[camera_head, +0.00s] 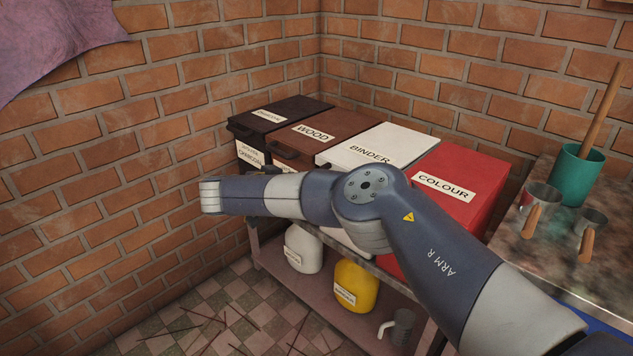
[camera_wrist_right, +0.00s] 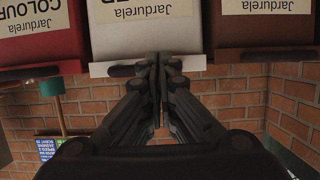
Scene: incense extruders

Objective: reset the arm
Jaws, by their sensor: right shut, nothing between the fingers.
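My right arm (camera_head: 365,190) reaches from the lower right across the front of the bins in the head view, with its forearm pointing left. In the right wrist view my right gripper (camera_wrist_right: 158,62) is shut and empty. Its fingertips overlap the front edge of the white bin in the picture; I cannot tell whether they touch it. My left gripper is in neither view.
Black (camera_head: 285,112), brown WOOD (camera_head: 345,124), white BINDER (camera_head: 405,140) and red COLOUR (camera_head: 480,165) bins stand on a shelf against brick walls. White (camera_head: 303,245) and yellow (camera_head: 358,282) jugs sit below. A teal cup (camera_head: 575,175) and metal scoops (camera_head: 540,198) stand on the right counter.

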